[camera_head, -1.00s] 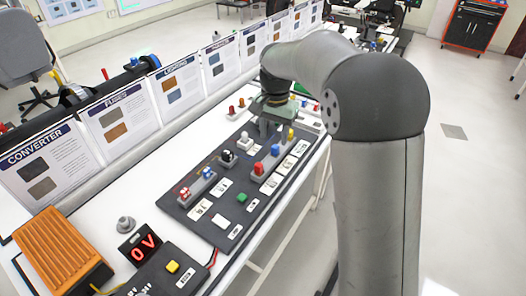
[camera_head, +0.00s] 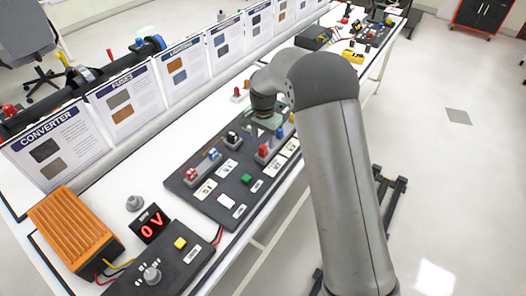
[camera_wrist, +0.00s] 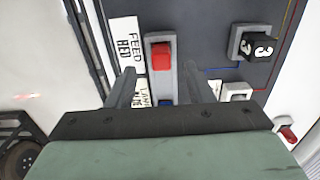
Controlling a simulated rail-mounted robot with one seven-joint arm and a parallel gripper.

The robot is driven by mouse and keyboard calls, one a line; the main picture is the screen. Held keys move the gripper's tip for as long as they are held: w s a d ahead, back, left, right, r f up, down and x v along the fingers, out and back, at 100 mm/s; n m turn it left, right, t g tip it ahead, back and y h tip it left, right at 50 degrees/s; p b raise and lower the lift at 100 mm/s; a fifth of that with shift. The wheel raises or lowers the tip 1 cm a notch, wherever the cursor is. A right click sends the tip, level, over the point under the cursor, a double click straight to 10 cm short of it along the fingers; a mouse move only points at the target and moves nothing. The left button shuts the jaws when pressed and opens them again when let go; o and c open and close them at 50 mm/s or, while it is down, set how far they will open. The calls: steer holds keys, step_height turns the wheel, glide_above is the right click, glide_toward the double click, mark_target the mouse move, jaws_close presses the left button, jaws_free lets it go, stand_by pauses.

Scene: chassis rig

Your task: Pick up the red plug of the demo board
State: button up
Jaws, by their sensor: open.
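The demo board (camera_head: 225,184) is a dark panel lying on the white table, with several plugs and labels. Its red plug (camera_head: 263,150) stands upright in a grey holder just in front of my gripper (camera_head: 266,121). In the wrist view the red plug (camera_wrist: 161,56) shows from above, beside a label reading "FEED". My gripper (camera_wrist: 161,86) is open and empty, with one finger on either side of the grey holder's line. The red plug lies a little beyond the fingertips in that picture. A blue plug (camera_wrist: 165,102) is partly hidden by the gripper body.
A black plug marked 3 (camera_wrist: 260,46) stands to the right on the board. An orange converter box (camera_head: 72,228) and a 0 V display (camera_head: 152,225) are at the near left. Upright information cards (camera_head: 125,101) line the table's back.

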mark_target(263, 146)
step_height(263, 146, down, 5)
steer(key=shift+w+a+f+p, duration=0.1)
steer(key=shift+p, duration=0.6)
steer(key=shift+c, duration=0.4)
jaws_close()
